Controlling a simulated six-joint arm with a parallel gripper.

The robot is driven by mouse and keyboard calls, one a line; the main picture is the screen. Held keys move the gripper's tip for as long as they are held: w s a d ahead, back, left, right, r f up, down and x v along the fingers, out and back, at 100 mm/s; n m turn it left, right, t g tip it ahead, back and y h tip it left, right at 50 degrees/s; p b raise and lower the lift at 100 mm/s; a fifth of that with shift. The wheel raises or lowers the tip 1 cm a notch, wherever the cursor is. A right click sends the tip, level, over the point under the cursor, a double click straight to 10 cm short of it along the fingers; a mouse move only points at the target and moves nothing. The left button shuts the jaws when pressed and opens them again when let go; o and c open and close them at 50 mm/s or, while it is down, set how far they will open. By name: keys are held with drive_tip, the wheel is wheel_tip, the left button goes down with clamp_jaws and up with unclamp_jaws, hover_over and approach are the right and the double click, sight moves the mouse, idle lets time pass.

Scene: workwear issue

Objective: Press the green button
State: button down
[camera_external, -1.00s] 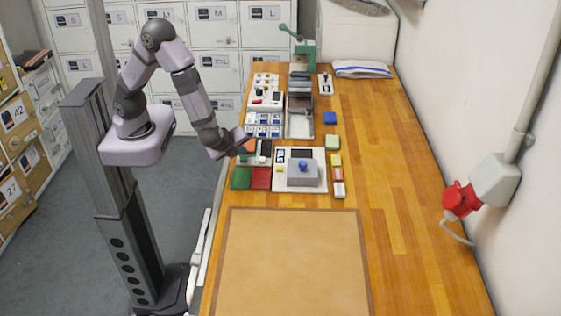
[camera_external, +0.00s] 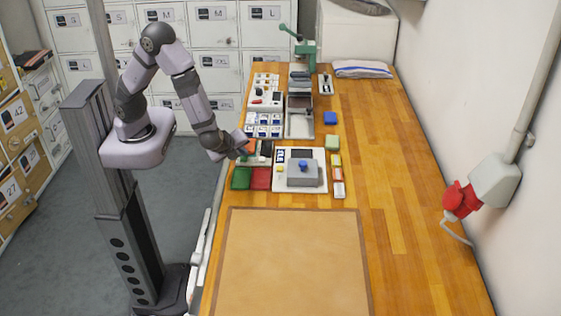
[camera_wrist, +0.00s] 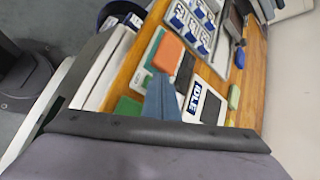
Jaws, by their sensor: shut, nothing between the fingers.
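A flat green square (camera_external: 241,178), which looks like the green button, lies near the left edge of the bench beside a matching red square (camera_external: 261,178). In the wrist view a green patch (camera_wrist: 128,107) shows left of my fingers, partly hidden by my gripper's body. My gripper (camera_external: 246,151) is shut and empty, above the bench's left edge, a little beyond the green square and apart from it. In the wrist view its blue-grey closed fingers (camera_wrist: 160,92) point toward an orange block (camera_wrist: 171,52) on a white panel.
Right of the squares is a white panel with a grey box (camera_external: 303,175) topped by a blue knob; a label reading IDLE (camera_wrist: 203,103) shows nearby. Several small coloured blocks stand right of it, including a pale green one (camera_external: 332,142). A tan mat (camera_external: 295,260) lies clear in front.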

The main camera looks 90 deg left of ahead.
sight(242, 163)
drive_tip(key=shift+f+b, duration=0.5)
idle(0.6)
drive_tip(key=shift+r, duration=0.1)
drive_tip(key=shift+r+p, duration=0.65)
drive_tip(key=shift+r, duration=0.15)
idle(0.3)
wheel_tip(242, 163, up, 5)
drive_tip(key=p, duration=0.4)
idle(0.9)
